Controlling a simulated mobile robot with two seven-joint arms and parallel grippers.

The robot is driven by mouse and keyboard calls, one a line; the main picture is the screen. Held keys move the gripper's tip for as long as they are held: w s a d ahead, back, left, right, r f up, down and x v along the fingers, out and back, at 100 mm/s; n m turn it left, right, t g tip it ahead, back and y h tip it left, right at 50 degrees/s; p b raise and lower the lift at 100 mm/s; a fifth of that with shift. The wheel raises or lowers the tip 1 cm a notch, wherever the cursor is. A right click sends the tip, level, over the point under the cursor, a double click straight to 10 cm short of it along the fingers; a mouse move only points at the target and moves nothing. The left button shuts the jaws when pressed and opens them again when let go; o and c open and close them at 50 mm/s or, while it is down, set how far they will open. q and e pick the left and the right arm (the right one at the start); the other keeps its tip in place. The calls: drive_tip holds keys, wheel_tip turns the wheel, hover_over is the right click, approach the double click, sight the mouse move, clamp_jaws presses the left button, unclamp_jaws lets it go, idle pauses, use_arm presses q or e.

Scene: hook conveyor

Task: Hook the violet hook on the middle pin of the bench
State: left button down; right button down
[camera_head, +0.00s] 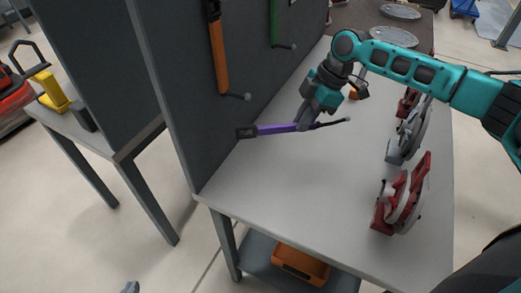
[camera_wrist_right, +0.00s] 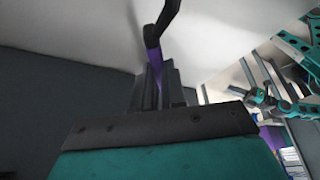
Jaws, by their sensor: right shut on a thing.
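The violet hook (camera_head: 277,129) is held roughly level above the bench top (camera_head: 268,180). Its dark block end points left toward the panel, and its thin black rod with a ball tip points right. My right gripper (camera_head: 306,121) is shut on it near the middle. In the right wrist view the hook (camera_wrist_right: 154,58) shows between the fingers (camera_wrist_right: 157,85). A grey piece that looks like my left gripper (camera_head: 131,287) shows at the bottom edge, low and far from the hook; its jaws are unclear. I cannot make out the middle pin.
An orange hook (camera_head: 219,58) and a green hook (camera_head: 274,22) hang on the dark upright panel (camera_head: 180,75). Red and grey clamp-like devices (camera_head: 402,195) line the bench's right side. An orange bin (camera_head: 301,262) sits below. The bench's near middle is clear.

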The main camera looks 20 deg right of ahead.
sight(294, 154)
wheel_tip(294, 154, down, 8)
drive_tip(key=shift+f, duration=0.25)
drive_tip(key=c, duration=1.7)
unclamp_jaws()
drive_tip(key=shift+f, duration=0.2)
drive_tip(key=o, duration=0.5)
drive_tip(key=shift+r, duration=0.1)
drive_tip(key=shift+f+b, duration=0.2)
drive_tip(key=shift+b, duration=0.25)
drive_tip(key=v, duration=1.3)
drive_tip(key=shift+a+r+p, duration=0.25)
drive_tip(key=shift+a+p, duration=0.05)
drive_tip(key=shift+p, duration=0.1)
